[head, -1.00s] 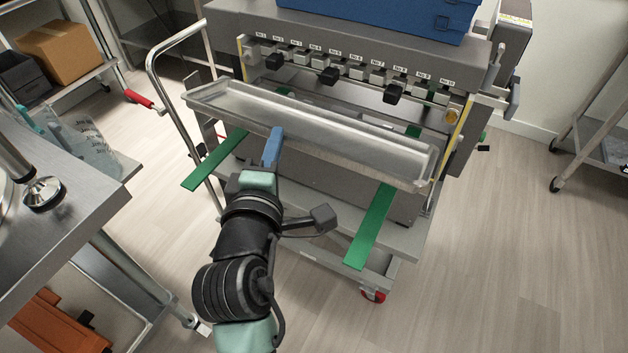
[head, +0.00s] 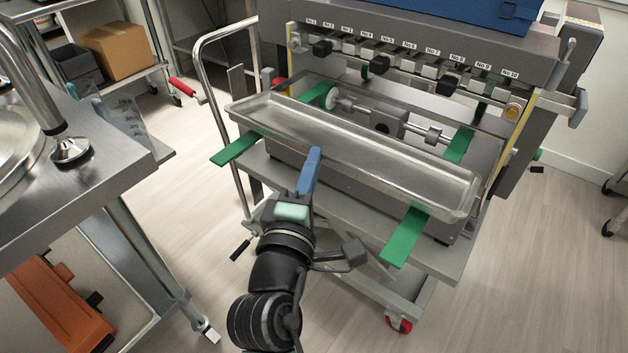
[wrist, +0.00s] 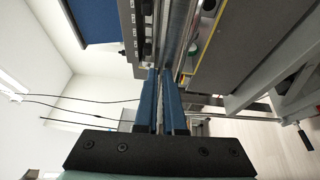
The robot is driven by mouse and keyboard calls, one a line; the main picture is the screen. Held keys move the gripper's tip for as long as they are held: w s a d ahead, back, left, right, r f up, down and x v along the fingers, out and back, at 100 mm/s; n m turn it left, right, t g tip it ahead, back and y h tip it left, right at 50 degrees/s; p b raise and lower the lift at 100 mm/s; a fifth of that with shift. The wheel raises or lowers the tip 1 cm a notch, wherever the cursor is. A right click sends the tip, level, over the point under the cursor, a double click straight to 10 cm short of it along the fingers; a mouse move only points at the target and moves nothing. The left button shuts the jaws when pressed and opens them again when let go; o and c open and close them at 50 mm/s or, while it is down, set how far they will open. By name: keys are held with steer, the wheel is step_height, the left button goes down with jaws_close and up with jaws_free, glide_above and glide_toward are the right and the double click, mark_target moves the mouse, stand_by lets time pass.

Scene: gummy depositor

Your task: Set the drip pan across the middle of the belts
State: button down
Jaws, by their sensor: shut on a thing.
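The drip pan (head: 330,142) is a long, shallow metal tray in the head view. It lies crosswise over the two green belts, the left belt (head: 236,148) and the right belt (head: 404,238), whose near ends stick out in front of it. My gripper (head: 313,160) is shut on the pan's near long edge, left of its middle. In the wrist view the blue fingers (wrist: 166,100) are close together around a thin edge. I cannot tell whether the pan's underside touches the belts.
The depositor machine (head: 420,55) with its row of numbered nozzles stands behind the pan on a wheeled cart (head: 424,262). A shaft with rollers (head: 385,122) shows behind the pan. A steel table (head: 60,165) stands at the left. Open floor lies at the right.

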step_height(320, 180, down, 2)
steer(key=c, duration=1)
jaws_free()
steer(key=r+v, duration=0.1)
steer(key=v, duration=1.1)
steer(key=w+d+r+m+t, duration=0.15)
steer(key=r+m, duration=0.25)
steer(key=r, duration=0.5)
steer(key=w+d+r+m+t, duration=0.1)
steer(key=w+r+m+t, duration=0.1)
steer(key=r+m, duration=0.45)
steer(key=s+r+m+t+y, duration=0.1)
steer(key=s+r+t, duration=0.1)
steer(key=r, duration=0.5)
steer(key=s+r+m+t+y, duration=0.1)
steer(key=s+r+m, duration=0.1)
steer(key=r, duration=0.5)
steer(key=s+r+m+t+y, duration=0.2)
steer(key=r, duration=0.6)
steer(key=shift+s+d+r+t+b, duration=0.1)
steer(key=shift+s+t+b, duration=0.25)
steer(key=shift+b, duration=0.05)
